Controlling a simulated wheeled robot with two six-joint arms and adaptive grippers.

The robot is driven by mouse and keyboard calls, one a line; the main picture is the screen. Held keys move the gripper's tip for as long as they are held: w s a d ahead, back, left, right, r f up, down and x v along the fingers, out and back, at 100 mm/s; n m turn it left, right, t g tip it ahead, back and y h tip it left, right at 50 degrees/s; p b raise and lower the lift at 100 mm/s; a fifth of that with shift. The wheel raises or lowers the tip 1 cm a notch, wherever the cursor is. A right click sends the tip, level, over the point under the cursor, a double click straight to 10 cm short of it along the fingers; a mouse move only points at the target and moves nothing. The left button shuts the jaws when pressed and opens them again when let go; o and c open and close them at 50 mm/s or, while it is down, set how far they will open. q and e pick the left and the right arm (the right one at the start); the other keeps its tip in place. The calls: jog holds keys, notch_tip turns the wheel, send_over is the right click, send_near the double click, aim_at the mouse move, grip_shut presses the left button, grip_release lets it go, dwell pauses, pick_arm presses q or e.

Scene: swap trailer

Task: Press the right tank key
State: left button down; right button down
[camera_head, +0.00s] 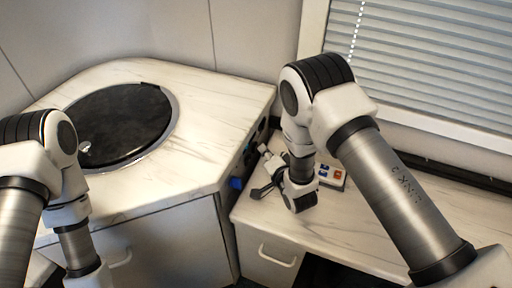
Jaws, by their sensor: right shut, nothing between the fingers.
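A small white panel (331,175) with red and blue keys lies on the right counter, partly hidden behind my right arm. I cannot tell which of its marks is the right tank key. My right gripper (264,172) is low over the right counter, left of this panel, and points left toward the side of the raised counter. It is shut and empty. I cannot tell if it touches anything. My left arm comes in at the left, and its gripper is out of view below the bottom edge.
A raised marble counter (215,120) with a round dark lid (118,122) stands at the left. Its side has dark and blue fittings (237,183) close to my right gripper. The lower right counter (335,235) is mostly clear in front. A window blind (435,65) is behind.

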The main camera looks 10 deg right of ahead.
jog(key=shift+w+a, duration=0.25)
jog(key=shift+a, duration=0.1)
dwell(0.7)
jog(key=shift+d, duration=0.1)
jog(key=shift+s+d, duration=0.5)
jog(key=shift+d, duration=0.1)
jog(key=shift+s+d+p, duration=0.2)
jog(key=shift+s+d, duration=0.5)
jog(key=shift+d, duration=0.35)
jog(key=shift+s+d+p, duration=0.2)
jog(key=shift+s+d, duration=0.5)
jog(key=shift+d, duration=0.35)
